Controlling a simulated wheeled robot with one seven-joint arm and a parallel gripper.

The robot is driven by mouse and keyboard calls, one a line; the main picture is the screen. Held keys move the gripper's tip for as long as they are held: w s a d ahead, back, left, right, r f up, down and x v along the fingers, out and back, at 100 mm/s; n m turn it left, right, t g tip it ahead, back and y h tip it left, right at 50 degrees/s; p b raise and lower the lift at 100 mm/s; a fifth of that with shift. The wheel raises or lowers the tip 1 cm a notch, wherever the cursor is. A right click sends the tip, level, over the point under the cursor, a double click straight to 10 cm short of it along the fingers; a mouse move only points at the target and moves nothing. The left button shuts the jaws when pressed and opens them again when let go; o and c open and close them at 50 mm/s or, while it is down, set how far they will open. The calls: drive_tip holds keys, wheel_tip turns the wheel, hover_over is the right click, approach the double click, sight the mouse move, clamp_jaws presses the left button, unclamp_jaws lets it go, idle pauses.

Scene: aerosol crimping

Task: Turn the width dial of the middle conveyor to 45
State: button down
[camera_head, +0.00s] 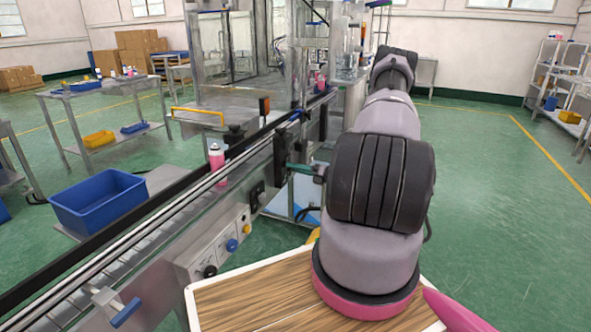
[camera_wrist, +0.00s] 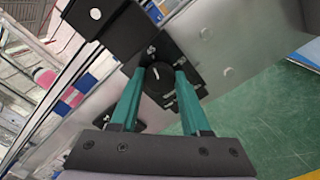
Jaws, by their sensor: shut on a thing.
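The width dial (camera_wrist: 157,88) is a round black knob with a white pointer mark, on a black plate (camera_wrist: 178,52) on the conveyor's metal side. In the wrist view the pointer points up and slightly left, toward a small white label that I cannot read for certain. My gripper (camera_wrist: 160,76) has its two green fingers on either side of the dial, shut on it. In the head view my gripper (camera_head: 300,168) reaches left to the side of the conveyor (camera_head: 150,265); the dial itself is hidden there.
A pink bottle (camera_head: 216,163) stands on the conveyor. A control box (camera_head: 215,250) with several knobs is on the conveyor's near side. A blue bin (camera_head: 98,200) stands beyond the belt. The green floor (camera_head: 480,190) to the right is clear.

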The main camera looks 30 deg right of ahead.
drive_tip(key=shift+c, duration=1.9)
unclamp_jaws()
drive_tip(key=v, duration=1.1)
drive_tip(key=shift+w, duration=0.1)
